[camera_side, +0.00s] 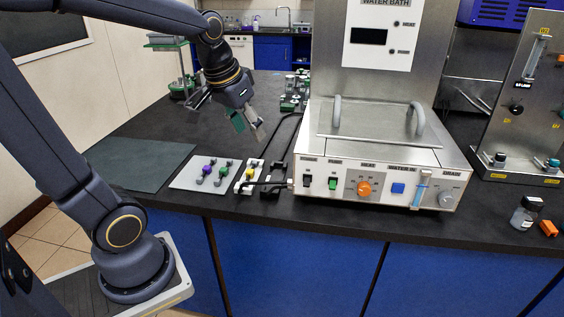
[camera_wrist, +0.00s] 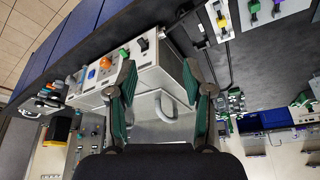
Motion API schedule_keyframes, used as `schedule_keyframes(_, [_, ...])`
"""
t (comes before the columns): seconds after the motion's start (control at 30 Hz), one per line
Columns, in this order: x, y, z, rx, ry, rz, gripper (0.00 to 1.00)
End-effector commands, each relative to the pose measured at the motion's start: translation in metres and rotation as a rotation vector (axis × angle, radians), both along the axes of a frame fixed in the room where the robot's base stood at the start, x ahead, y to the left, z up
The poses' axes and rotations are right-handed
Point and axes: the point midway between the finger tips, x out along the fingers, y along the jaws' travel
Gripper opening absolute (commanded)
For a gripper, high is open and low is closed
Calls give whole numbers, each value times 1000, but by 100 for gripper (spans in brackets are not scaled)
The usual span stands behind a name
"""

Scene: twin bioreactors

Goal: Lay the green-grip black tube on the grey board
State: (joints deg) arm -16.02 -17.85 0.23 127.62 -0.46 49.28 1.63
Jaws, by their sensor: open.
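My gripper (camera_side: 248,127) is raised over the bench, behind the small coloured grips and left of the water bath. In the wrist view its two green-padded fingers (camera_wrist: 160,78) are spread apart with nothing between them. A green grip (camera_side: 223,170) lies on a light grey board (camera_side: 185,180), and it also shows in the wrist view (camera_wrist: 277,8). My gripper is apart from it. Any black tube joined to the green grip is too small to make out. A flat dark grey-green sheet (camera_side: 140,165) lies bare to the left of the light board.
A purple grip (camera_side: 206,170) shares the light board. A yellow grip (camera_side: 250,172) sits on a white bracket beside it, near black tubing (camera_side: 280,140). The steel water bath (camera_side: 375,145) stands close on the right.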

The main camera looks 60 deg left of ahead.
Motion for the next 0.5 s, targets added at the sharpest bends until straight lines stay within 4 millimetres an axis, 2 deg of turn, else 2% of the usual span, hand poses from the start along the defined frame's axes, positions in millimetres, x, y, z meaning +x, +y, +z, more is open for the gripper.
schedule_keyframes(0.03, [-18, -24, 6, 8, -35, -64, 51])
schedule_keyframes(0.1, [-40, -47, 7, 12, -66, -132, 51])
schedule_keyframes(0.2, [-64, -68, 5, 15, -98, -204, 51])
schedule_keyframes(0.33, [-80, -79, 0, 14, -121, -252, 51])
schedule_keyframes(0.5, [-83, -82, -1, 14, -125, -262, 51])
